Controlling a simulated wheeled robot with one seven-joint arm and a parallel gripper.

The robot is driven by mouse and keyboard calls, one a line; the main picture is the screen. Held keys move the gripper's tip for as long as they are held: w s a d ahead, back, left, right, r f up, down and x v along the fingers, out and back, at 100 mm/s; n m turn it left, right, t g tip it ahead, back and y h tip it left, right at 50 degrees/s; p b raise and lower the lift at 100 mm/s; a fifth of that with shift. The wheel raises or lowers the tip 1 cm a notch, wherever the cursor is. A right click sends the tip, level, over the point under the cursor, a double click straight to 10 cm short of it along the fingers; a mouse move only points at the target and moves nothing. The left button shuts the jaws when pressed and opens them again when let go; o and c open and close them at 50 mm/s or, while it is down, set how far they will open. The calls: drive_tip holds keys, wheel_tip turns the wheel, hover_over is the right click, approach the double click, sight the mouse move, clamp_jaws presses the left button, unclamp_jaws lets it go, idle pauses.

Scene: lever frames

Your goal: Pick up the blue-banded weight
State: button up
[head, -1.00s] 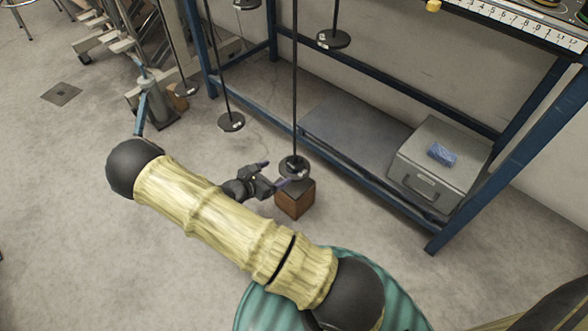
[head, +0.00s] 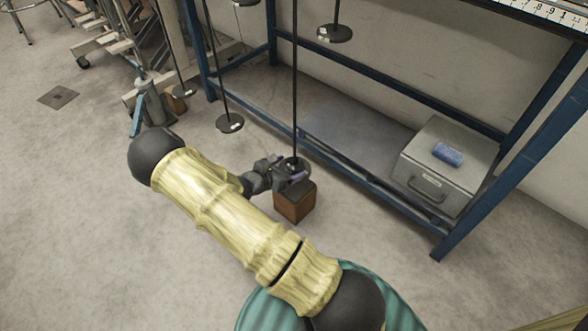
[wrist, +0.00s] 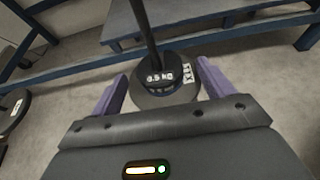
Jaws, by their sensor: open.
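A small dark weight marked 0.5 kg (wrist: 165,76) sits around a thin vertical rod (wrist: 143,25), on top of a wider dark disc (wrist: 150,99). A bluish strip shows faintly low on its side, so it looks like the blue-banded weight. In the head view, the rod (head: 295,80) comes down to this stack (head: 294,163), partly covered by my gripper (head: 287,172). My gripper is open. In the wrist view its two purple fingers (wrist: 161,72) stand to the left and right of the small weight, with gaps visible. I cannot tell whether the fingertips reach fully around it.
A brown block with a dark top (head: 294,203) stands on the floor below the stack. Other hanging discs (head: 230,123) (head: 334,33) are nearby. A blue frame with a low shelf (head: 345,135) and a grey box (head: 430,187) is to the right. The left floor is open.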

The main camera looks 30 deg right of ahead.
sight(293, 165)
drive_tip(key=b+x, duration=0.2)
drive_tip(key=x, duration=0.1)
drive_tip(key=shift+f, duration=0.2)
drive_tip(key=shift+w+d+r, duration=0.1)
drive_tip(key=shift+w+d, duration=0.05)
drive_tip(key=c, duration=1.2)
